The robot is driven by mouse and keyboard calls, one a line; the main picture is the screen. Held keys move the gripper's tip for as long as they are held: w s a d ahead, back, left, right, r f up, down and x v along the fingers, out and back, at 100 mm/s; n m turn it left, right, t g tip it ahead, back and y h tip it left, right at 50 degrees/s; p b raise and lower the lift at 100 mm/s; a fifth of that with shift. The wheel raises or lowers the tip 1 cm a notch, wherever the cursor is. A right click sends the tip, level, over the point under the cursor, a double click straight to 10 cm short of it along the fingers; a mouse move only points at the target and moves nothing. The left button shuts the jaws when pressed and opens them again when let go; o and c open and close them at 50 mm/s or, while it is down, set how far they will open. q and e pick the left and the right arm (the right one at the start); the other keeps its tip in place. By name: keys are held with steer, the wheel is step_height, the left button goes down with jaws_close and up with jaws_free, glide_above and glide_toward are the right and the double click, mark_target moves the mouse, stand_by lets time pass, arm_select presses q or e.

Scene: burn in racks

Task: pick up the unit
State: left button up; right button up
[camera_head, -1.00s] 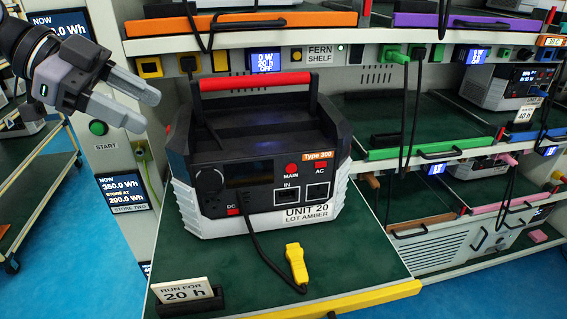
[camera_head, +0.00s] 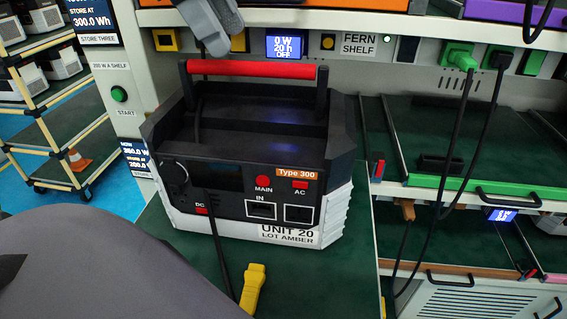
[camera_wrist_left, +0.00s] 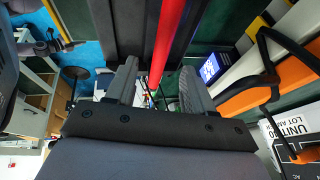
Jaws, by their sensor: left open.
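The unit (camera_head: 250,199) is a black and white box marked UNIT 20, LOT AMBER and Type 300. It stands upright on a dark green shelf surface (camera_head: 160,226). Its red carry handle (camera_head: 272,70) is raised on two black posts. My left gripper (camera_head: 216,50) points down just above the left part of the handle. In the left wrist view the open fingers (camera_wrist_left: 158,70) stand apart, with the red handle (camera_wrist_left: 170,32) passing across the gap. I cannot tell how deep the handle sits between them. The right gripper is not in view.
A yellow plug (camera_head: 252,288) on a black lead lies in front of the unit. An overhead shelf with a display (camera_head: 286,46) runs close behind and above the handle. Green-edged bays (camera_head: 480,190) lie right. A trolley (camera_head: 55,125) stands left. My grey arm link covers the lower left.

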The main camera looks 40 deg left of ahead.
mark_target(251, 68)
arm_select(q)
steer(key=x, duration=0.7)
steer(key=shift+w+f, duration=0.1)
steer(key=shift+w, duration=0.05)
steer(key=shift+f+b, duration=0.2)
steer(key=shift+b, duration=0.1)
stand_by(0.5)
jaws_close()
stand_by(1.4)
steer(key=shift+w+r, duration=0.15)
steer(key=shift+r, duration=0.15)
